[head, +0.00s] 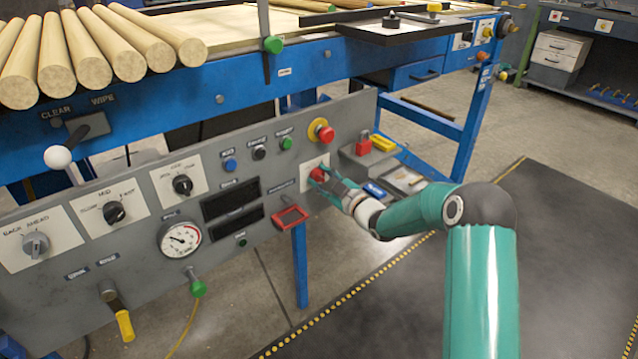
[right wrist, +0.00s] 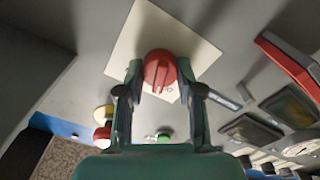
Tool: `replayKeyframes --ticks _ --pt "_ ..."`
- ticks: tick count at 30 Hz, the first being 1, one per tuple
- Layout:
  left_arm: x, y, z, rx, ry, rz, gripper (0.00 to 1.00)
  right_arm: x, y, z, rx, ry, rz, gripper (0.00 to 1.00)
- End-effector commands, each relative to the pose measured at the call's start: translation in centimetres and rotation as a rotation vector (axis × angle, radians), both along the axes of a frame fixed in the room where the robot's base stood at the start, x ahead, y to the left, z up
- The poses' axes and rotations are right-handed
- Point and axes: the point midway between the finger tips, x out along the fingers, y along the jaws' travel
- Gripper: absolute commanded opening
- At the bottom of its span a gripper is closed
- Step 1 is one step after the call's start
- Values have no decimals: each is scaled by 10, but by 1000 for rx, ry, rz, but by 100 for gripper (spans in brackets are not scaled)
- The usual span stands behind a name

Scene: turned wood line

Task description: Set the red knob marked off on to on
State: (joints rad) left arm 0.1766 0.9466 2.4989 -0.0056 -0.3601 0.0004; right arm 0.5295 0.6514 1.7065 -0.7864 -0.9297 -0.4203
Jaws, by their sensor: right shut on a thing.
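The red knob (head: 317,174) sits on a pale square plate (head: 309,164) at the right end of the grey control panel. In the right wrist view the red knob (right wrist: 159,66) is seen face on, against the white plate (right wrist: 137,38). My right gripper (head: 320,178) is shut on the knob, with one finger on each side, as the right wrist view (right wrist: 160,76) also shows. Part of the plate's lettering is hidden by the knob and fingers, and I cannot read which mark the knob points to. My left gripper is not in view.
A red mushroom button on a yellow ring (head: 321,132) is just above the knob. A red frame (head: 291,217) juts out at lower left. A grey tray with red and yellow pieces (head: 355,160) stands behind. Dark floor mat (head: 560,270) lies at right.

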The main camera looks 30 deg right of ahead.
Motion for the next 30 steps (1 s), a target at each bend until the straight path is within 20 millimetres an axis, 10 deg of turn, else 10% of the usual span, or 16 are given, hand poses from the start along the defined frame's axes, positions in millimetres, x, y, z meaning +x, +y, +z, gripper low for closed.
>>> replayKeyframes --ticks 30 --pt "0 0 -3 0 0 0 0 0 0 -6 945 91 -2 2"
